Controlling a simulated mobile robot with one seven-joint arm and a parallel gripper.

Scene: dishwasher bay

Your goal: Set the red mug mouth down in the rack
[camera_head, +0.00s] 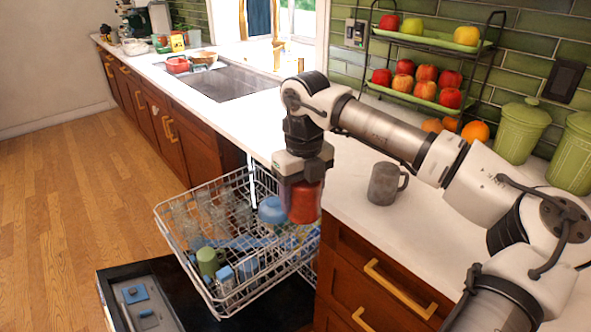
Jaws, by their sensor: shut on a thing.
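The red mug (304,203) hangs directly under my gripper (303,178), at the right side of the pulled-out dish rack (172,222). My gripper points down and is shut on the mug; the fingers are largely hidden against it. I cannot tell from this view which way the mouth faces, or whether the mug touches the rack. The wire rack holds several clear glasses (215,217), a blue bowl (271,210) just left of the mug, and a green cup (207,262).
The open dishwasher door (150,300) lies below the rack. A grey mug (386,184) stands on the white counter (345,215) right of my gripper. A tiered fruit stand (425,100) and green canisters (522,130) stand behind my arm. The sink (230,83) is farther back.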

